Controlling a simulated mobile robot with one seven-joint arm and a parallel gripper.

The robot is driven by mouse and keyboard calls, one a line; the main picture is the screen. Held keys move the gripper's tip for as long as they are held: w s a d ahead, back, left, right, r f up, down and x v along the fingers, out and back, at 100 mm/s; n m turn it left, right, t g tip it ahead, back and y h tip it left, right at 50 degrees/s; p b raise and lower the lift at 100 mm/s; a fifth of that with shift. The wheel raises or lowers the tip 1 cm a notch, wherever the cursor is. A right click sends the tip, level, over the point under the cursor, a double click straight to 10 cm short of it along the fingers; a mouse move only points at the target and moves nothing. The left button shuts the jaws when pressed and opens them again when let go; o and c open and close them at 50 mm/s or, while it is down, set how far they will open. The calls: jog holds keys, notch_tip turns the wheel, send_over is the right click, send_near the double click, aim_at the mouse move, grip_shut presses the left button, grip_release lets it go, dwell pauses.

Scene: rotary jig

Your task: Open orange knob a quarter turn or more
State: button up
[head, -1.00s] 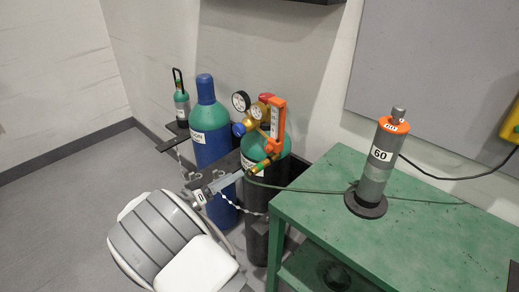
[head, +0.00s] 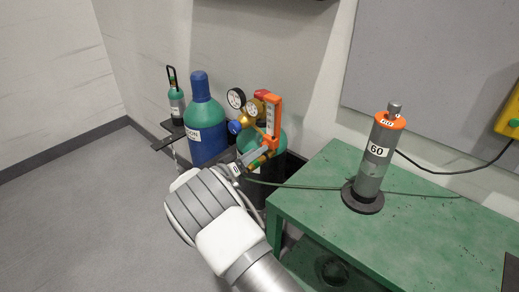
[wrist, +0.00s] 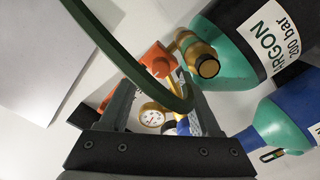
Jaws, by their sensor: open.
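The orange knob (wrist: 158,60) sits at the lower end of the upright orange flowmeter (head: 273,115), on the brass regulator of a green-topped cylinder (head: 277,140). In the head view the knob's outline is hard to tell from the flowmeter body and my gripper. My gripper (head: 259,151) is just in front of the flowmeter's lower end. In the wrist view my gripper (wrist: 162,92) is open, its dark fingers apart, with the knob beyond the tips near the middle. I cannot tell whether a finger touches it.
A green hose (wrist: 140,55) crosses in front of my gripper in the wrist view. Pressure gauges (head: 236,98) stand beside the flowmeter. A green table (head: 420,210) bearing a grey cylinder (head: 375,165) is to the right.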

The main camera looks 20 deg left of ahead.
jog(key=shift+x, duration=1.25)
grip_shut()
